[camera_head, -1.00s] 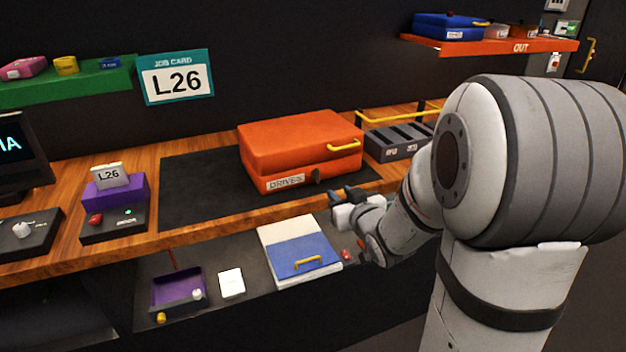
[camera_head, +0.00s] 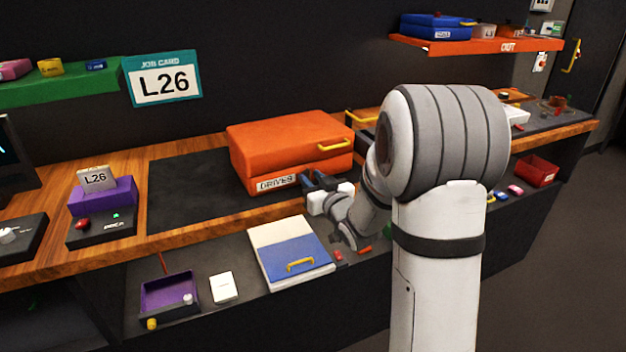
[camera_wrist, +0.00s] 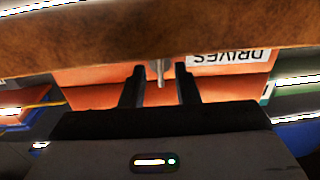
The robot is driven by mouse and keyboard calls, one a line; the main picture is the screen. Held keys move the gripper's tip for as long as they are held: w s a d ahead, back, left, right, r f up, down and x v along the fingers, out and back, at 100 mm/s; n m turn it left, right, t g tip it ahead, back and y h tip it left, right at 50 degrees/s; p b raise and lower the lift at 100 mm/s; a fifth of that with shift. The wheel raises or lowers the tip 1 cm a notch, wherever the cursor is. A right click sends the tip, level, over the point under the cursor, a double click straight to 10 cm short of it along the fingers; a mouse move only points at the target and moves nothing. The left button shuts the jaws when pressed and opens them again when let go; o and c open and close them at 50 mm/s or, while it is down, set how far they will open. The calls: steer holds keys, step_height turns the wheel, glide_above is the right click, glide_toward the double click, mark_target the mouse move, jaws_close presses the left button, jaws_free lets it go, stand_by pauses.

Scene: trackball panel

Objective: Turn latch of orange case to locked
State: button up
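The orange case (camera_head: 290,146) lies closed on the dark mat, with a yellow handle on its lid and a white DRIVES label on its front. In the wrist view the case front (camera_wrist: 100,96) appears upside down, and a small grey latch (camera_wrist: 160,72) sits beside the label. My gripper (camera_head: 318,180) is at the case's front, right of the label; it hides the latch in the head view. In the wrist view my gripper (camera_wrist: 160,88) is open, its two dark fingers apart on either side of the latch. I cannot tell whether they touch it.
The wooden counter edge (camera_head: 220,214) runs below and in front of my gripper. A blue and white folder (camera_head: 290,252) and a purple tray (camera_head: 168,292) lie on the lower shelf. A red bin (camera_head: 536,170) is at right.

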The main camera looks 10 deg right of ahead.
steer(key=shift+c, duration=0.5)
jaws_close()
steer(key=shift+f+b, duration=0.15)
steer(key=shift+b, duration=0.55)
steer(key=n+b, duration=0.2)
steer(key=b, duration=0.1)
steer(key=shift+f, duration=0.2)
steer(key=n+b, duration=0.4)
steer(key=b, duration=0.3)
steer(key=shift+a+n, duration=0.15)
steer(key=shift+n, duration=0.25)
steer(key=n+b, duration=0.6)
steer(key=b, duration=0.2)
steer(key=shift+s+f+b, duration=0.1)
steer(key=shift+b, duration=0.2)
steer(key=n+b, duration=0.4)
steer(key=n, duration=0.1)
steer(key=shift+a, duration=0.1)
steer(key=shift+r+b, duration=0.2)
steer(key=shift+b, duration=0.1)
